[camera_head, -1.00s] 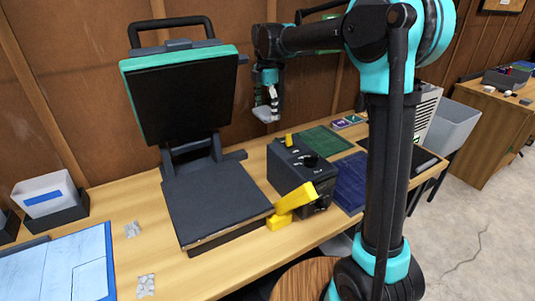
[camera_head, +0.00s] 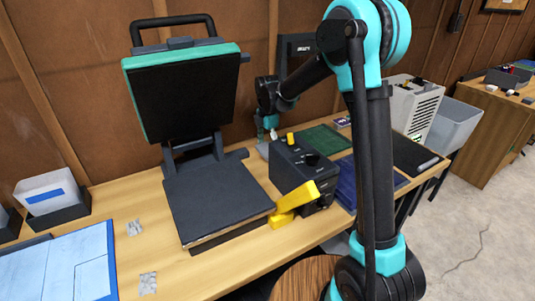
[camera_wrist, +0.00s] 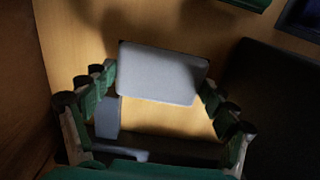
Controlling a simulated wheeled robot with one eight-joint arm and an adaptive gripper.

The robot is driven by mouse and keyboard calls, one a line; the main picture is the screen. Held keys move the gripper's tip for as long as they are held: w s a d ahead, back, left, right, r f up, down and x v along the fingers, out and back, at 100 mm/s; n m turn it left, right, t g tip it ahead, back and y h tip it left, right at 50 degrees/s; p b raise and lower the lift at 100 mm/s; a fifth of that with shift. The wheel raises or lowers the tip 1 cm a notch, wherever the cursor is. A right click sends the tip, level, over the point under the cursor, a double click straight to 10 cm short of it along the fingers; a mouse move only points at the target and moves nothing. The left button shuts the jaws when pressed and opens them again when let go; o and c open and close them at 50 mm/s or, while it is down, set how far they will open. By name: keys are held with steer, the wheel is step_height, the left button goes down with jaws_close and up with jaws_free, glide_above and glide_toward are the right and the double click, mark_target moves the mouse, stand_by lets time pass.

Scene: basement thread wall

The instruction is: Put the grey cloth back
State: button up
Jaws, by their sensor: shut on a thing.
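The grey cloth (camera_wrist: 165,72) is a pale grey, round-cornered flat piece between the fingertips of my gripper (camera_wrist: 158,80) in the wrist view. My gripper is shut on it. In the head view my gripper (camera_head: 268,130) is low behind the black control box, near the wooden wall. A small grey part of the cloth (camera_head: 262,150) shows there beside the box. Whether the cloth touches the bench is hidden. A second grey strip (camera_wrist: 107,118) shows below the cloth in the wrist view; I cannot tell what it is.
The black control box (camera_head: 300,172) with yellow handle stands right in front of my gripper. The open heat press (camera_head: 215,200) is to the left. A green mat (camera_head: 318,140) and a blue mat (camera_head: 365,180) lie to the right. Bare bench shows around the cloth.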

steer(key=shift+f, duration=1.55)
steer(key=shift+f, duration=0.15)
steer(key=o, duration=1.1)
steer(key=shift+c, duration=0.2)
step_height(320, 180, up, 12)
steer(key=shift+r, duration=0.2)
